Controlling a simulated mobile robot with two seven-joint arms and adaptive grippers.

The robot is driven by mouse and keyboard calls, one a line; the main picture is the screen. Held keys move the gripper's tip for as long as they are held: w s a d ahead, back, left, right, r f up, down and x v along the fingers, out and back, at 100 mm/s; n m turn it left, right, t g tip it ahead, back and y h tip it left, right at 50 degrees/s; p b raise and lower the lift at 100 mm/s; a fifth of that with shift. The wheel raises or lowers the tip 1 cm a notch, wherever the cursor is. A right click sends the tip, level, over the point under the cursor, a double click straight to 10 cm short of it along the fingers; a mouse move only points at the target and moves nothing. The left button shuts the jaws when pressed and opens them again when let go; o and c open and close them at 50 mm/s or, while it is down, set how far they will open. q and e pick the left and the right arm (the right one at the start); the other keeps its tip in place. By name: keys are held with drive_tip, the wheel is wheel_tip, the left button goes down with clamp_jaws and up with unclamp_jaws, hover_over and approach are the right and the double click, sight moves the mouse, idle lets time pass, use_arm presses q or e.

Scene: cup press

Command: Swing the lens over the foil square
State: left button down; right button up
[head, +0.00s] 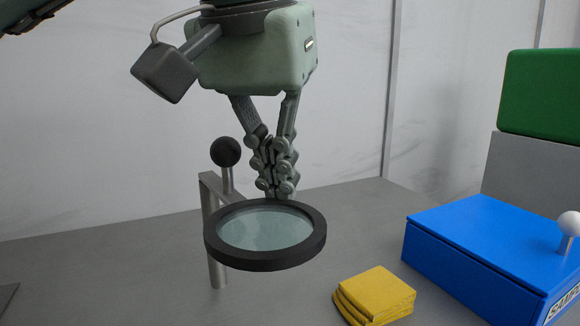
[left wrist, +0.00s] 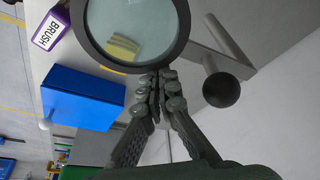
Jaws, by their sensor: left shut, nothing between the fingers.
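The lens (head: 265,231) is a round pane of pale glass in a thick black rim. It stands level above the grey table on an arm from a metal post (head: 214,245), with a black ball knob (head: 226,152) beside it. The lens also shows in the left wrist view (left wrist: 135,25). My left gripper (head: 279,195) is shut and empty, pointing down at the far edge of the rim. Its fingertips are at or very near the rim; I cannot tell whether they touch. I cannot make out a foil square. My right gripper is not in view.
A folded yellow cloth (head: 374,296) lies to the right of the lens. A blue box (head: 490,250) with a white knob (head: 569,223) stands further right, before a grey block with a green top (head: 541,95). A purple BRUSH container (left wrist: 48,30) shows in the left wrist view.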

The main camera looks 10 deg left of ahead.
use_arm(q)
drive_tip(key=shift+s+a, duration=0.45)
drive_tip(key=shift+s, duration=0.3)
drive_tip(key=v, duration=1.2)
